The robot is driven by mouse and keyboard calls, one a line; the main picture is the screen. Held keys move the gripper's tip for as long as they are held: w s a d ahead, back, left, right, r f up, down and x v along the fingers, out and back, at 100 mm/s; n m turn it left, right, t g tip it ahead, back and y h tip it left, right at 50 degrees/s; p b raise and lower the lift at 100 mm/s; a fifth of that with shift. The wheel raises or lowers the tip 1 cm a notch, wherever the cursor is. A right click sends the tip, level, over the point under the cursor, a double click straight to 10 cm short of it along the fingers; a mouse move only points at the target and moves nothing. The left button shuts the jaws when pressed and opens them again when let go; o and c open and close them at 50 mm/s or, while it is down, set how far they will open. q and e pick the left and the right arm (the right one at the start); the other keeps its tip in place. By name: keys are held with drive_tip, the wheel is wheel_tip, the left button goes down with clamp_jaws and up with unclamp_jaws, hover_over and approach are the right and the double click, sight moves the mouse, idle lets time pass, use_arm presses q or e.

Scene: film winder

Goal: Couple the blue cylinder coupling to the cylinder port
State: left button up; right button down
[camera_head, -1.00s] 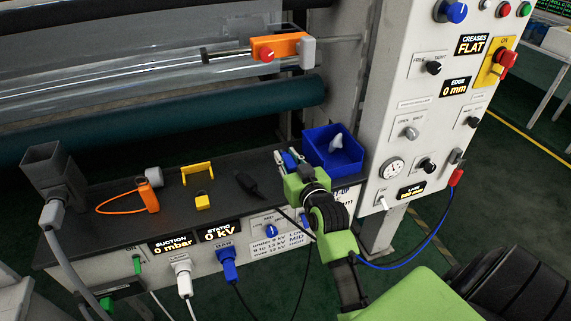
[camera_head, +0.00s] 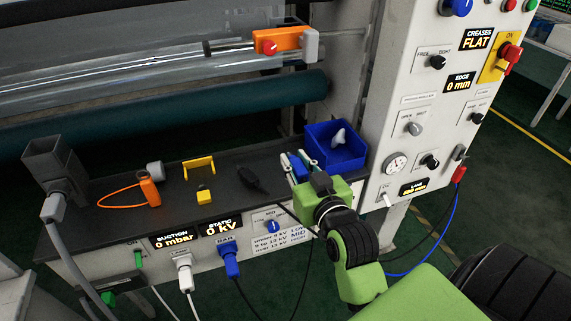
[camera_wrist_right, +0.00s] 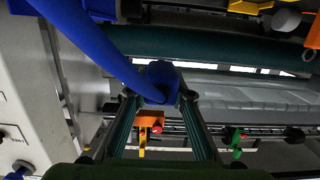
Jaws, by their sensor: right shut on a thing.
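My right gripper (camera_head: 299,164) is over the right part of the black shelf, just left of the blue bin. It is shut on a small blue piece (camera_head: 297,166), apparently the blue cylinder coupling. In the right wrist view the coupling (camera_wrist_right: 160,80) is between the fingertips (camera_wrist_right: 160,98), and a thick blue hose (camera_wrist_right: 88,42) runs to it from the upper left. In the head view a blue hose (camera_head: 423,262) hangs in a loop beside the panel and passes behind my right arm. I cannot pick out the cylinder port with certainty. My left gripper is not in view.
The blue bin (camera_head: 353,155) holds a whitish piece. The shelf (camera_head: 110,207) carries an orange loop tag (camera_head: 149,191), a yellow padlock (camera_head: 204,196) and a black connector (camera_head: 249,179). The control panel (camera_head: 400,100) stands at right, the dark roller (camera_head: 200,116) behind.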

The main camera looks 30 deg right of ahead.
drive_tip(key=w+d+f, duration=0.2)
drive_tip(key=w+f, duration=0.1)
drive_tip(key=w, duration=0.1)
drive_tip(key=w+d+f, duration=0.1)
drive_tip(key=w+f, duration=0.1)
drive_tip(key=w, duration=0.1)
drive_tip(key=w+d+f, duration=0.2)
drive_tip(key=w+f, duration=0.1)
drive_tip(key=w, duration=0.1)
drive_tip(key=shift+w+d+f+p, duration=0.3)
drive_tip(key=shift+w+p, duration=0.05)
drive_tip(key=shift+p, duration=0.05)
drive_tip(key=shift+w+d+f, duration=0.1)
drive_tip(key=shift+w+f, duration=0.05)
drive_tip(key=shift+f, duration=0.1)
drive_tip(key=f, duration=0.1)
drive_tip(key=f+p, duration=0.1)
drive_tip(key=shift+w+d+f, duration=0.15)
drive_tip(key=shift+w+f, duration=0.2)
drive_tip(key=shift+f, duration=0.3)
drive_tip(key=shift+f, duration=0.1)
drive_tip(key=shift+f, duration=0.15)
drive_tip(key=c, duration=1.8)
unclamp_jaws()
